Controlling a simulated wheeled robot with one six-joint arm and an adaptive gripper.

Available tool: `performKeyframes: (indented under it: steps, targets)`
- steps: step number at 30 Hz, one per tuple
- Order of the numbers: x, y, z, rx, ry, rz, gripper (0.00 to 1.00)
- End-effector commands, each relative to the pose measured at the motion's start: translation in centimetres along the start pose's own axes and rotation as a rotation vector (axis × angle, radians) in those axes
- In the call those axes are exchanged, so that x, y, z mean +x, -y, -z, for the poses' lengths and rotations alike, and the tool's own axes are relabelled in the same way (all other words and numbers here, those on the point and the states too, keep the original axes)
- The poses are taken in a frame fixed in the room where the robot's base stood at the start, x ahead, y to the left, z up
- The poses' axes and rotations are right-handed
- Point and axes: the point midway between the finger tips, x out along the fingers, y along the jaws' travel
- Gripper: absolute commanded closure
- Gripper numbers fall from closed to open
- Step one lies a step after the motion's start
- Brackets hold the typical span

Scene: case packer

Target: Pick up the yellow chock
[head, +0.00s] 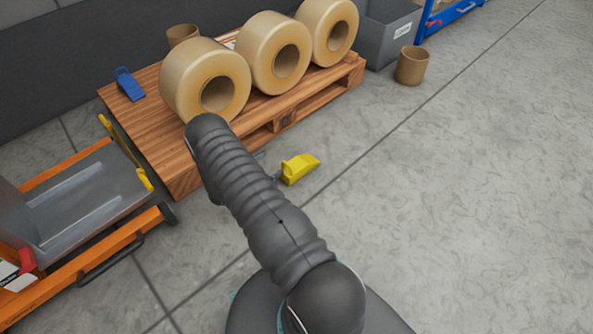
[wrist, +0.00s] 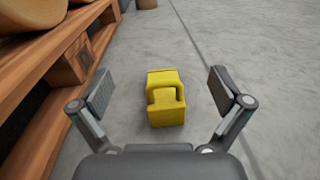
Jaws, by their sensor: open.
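The yellow chock (head: 300,168) lies on the grey floor just in front of the pallet's near side in the head view. Part of its left end is close to my arm and a bit of my gripper. My gripper (wrist: 162,90) is open, with a clear gap between each finger and the chock. In the head view my arm hides most of the gripper.
A wooden pallet (head: 145,125) carries several large tape rolls (head: 280,62) and a blue chock (head: 130,84). It also runs along the left of the wrist view (wrist: 60,70). An orange-framed cart (head: 95,255) stands at left. A brown cylinder (head: 411,66) stands on the floor. The right floor is clear.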

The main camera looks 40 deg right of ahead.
Motion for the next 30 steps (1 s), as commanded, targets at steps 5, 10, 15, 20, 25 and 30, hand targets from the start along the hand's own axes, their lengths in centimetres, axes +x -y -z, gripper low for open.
performKeyframes:
  steps: [5, 10, 15, 20, 25, 30]
  targets:
    - [0.1, 0.6, 3.1, -0.044, 0.024, -0.046, 0.0]
    - [0.1, 0.8, 5.0, -0.053, 0.028, -0.056, 0.0]
    - [0.2, 0.9, 8.2, -0.052, 0.027, -0.055, 0.0]
    - [0.3, 1.0, 10.9, -0.051, 0.027, -0.055, 0.0]
    - [1.2, 1.0, 11.4, -0.05, 0.027, -0.052, 0.0]
    - [2.1, 0.9, 11.4, -0.05, 0.027, -0.053, 0.0]
